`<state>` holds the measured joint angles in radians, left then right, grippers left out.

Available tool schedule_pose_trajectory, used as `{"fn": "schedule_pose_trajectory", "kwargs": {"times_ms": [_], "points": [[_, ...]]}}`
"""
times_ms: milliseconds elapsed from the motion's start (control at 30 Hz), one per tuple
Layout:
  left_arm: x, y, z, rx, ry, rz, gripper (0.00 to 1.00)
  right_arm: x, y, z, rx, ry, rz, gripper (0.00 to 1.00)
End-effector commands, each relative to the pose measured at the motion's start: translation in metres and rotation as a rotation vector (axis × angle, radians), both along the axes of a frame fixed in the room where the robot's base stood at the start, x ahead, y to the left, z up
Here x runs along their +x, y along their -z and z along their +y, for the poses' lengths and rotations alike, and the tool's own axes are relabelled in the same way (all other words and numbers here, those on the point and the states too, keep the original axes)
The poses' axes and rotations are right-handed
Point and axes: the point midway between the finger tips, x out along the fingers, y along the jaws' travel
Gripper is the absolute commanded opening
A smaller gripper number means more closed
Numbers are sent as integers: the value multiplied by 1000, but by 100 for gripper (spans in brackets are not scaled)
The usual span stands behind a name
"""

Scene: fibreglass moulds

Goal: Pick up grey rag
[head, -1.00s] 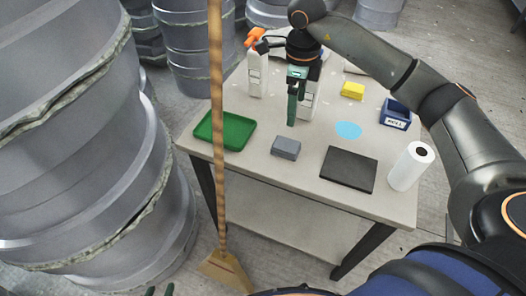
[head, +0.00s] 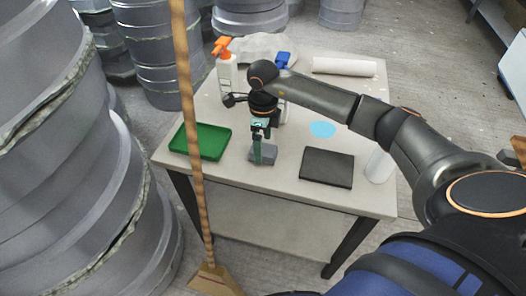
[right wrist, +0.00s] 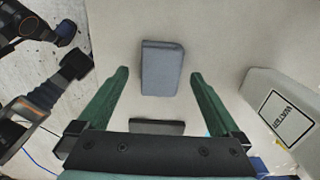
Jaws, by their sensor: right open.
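The grey rag (head: 264,158) is a small folded block lying on the table between the green tray and the dark slab. My right gripper (head: 261,145) points down over it and hides part of it. In the right wrist view the rag (right wrist: 162,68) lies whole on the pale tabletop, ahead of and between my two green fingers. The right gripper (right wrist: 160,78) is open with nothing between its fingers. I cannot tell the exact height of the fingertips above the rag. My left gripper is out of view.
A spray bottle (head: 228,72) stands behind. A broom (head: 193,130) stands before the table's left side. A bottle labelled WATER (right wrist: 287,115) is close by.

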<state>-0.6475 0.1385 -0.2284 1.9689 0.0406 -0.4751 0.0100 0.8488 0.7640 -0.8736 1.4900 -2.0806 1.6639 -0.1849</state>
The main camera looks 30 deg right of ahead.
Motion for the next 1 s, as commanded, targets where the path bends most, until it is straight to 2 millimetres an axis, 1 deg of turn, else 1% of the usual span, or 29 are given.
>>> {"fn": "schedule_pose_trajectory", "kwargs": {"times_ms": [33, 100, 333, 367, 1000], "points": [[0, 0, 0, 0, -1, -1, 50, 0, 7, 0, 1, 1, 2, 100], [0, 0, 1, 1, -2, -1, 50, 0, 12, 0, 0, 0, 1, 100], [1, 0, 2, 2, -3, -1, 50, 0, 13, 0, 0, -1, -1, 100], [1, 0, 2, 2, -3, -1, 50, 0, 13, 0, 0, -1, -1, 99], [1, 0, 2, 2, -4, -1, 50, 0, 13, 0, 0, 0, -1, 27]]}}
